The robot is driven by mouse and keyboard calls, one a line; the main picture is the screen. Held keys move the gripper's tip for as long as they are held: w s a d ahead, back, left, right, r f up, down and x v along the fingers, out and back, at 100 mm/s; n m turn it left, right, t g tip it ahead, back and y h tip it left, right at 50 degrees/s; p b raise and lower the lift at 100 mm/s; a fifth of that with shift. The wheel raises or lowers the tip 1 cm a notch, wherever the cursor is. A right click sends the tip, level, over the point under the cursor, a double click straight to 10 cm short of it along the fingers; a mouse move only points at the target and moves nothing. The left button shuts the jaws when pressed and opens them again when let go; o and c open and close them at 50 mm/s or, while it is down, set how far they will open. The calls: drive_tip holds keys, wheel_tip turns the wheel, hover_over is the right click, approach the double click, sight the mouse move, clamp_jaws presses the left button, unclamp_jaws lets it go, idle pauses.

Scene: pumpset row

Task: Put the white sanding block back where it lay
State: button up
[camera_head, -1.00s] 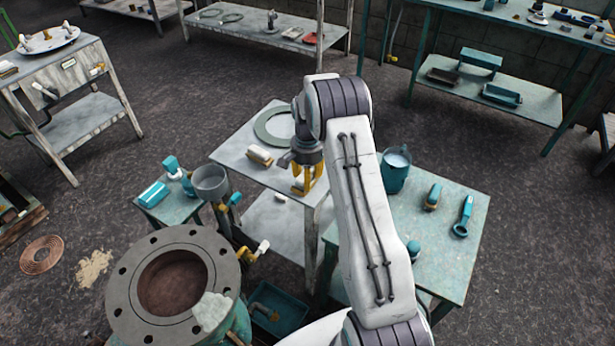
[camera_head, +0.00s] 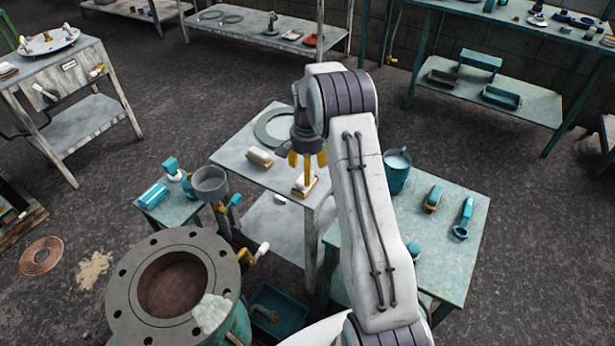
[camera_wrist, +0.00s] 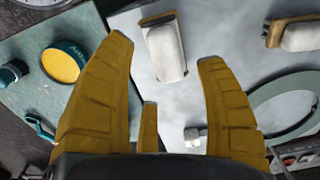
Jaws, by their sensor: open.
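Two white sanding blocks with tan bases lie on the grey table. The nearer block (camera_head: 304,184) is just below my gripper (camera_head: 308,166), close to the table's front right edge. The other block (camera_head: 260,157) lies to its left, nearer the table's left side. My yellow fingers are spread open and empty above the nearer block. In the wrist view the nearer block (camera_wrist: 165,50) shows between the fingertips, apart from them, and the other block (camera_wrist: 298,35) is at the top right. The pictures do not mark which block was moved.
A flat grey ring (camera_head: 268,125) lies on the grey table behind the blocks. A teal table (camera_head: 455,250) with a teal mug (camera_head: 397,172) and tools stands to the right. A large flanged pipe (camera_head: 215,255) stands front left.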

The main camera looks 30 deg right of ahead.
drive_tip(key=s+a+r+n, duration=0.1)
drive_tip(key=s+a+r, duration=0.15)
drive_tip(key=r, duration=0.55)
drive_tip(key=s+a+r+n, duration=0.2)
drive_tip(key=s+r, duration=0.2)
drive_tip(key=r, duration=0.3)
drive_tip(key=s+a+r+n+t, duration=0.1)
drive_tip(key=s+a+n, duration=0.2)
drive_tip(key=s, duration=0.9)
drive_tip(key=s+a+r+n+t, duration=0.2)
drive_tip(key=s+a+n, duration=0.2)
drive_tip(key=s, duration=0.9)
drive_tip(key=shift+a+n, duration=0.2)
drive_tip(key=shift+n, duration=0.4)
wheel_tip(320, 180, up, 8)
drive_tip(key=p, duration=0.6)
drive_tip(key=shift+f+p, duration=0.2)
drive_tip(key=shift+p, duration=0.15)
